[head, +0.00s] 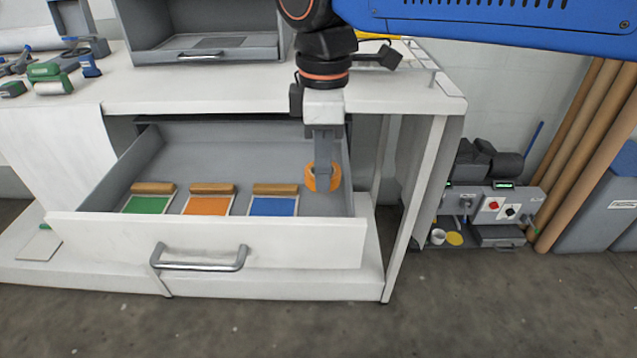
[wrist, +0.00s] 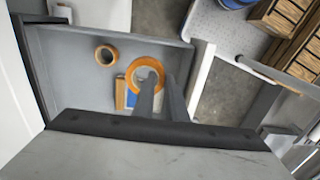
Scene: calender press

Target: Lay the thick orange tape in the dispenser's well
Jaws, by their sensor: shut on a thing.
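My gripper (head: 323,184) is shut on an orange tape ring (head: 310,179), in the head view held over the right end of the open drawer. In the wrist view, the tape (wrist: 146,65) sits at my fingertips (wrist: 158,84), with a finger in its hole. A second, smaller-looking orange-brown ring (wrist: 107,54) lies on the drawer floor in the wrist view; I do not make it out in the head view. A green tool (head: 45,72) and a blue one (head: 90,65) stand on the counter at left; I cannot tell whether either is the dispenser, and no well shows clearly.
The open drawer (head: 205,236) holds green (head: 147,204), orange (head: 205,206) and blue (head: 273,206) cards with wooden bars. The white counter (head: 215,93) above has clear room in front of a grey open box (head: 205,45). Machines and brown tubes (head: 590,150) stand at right.

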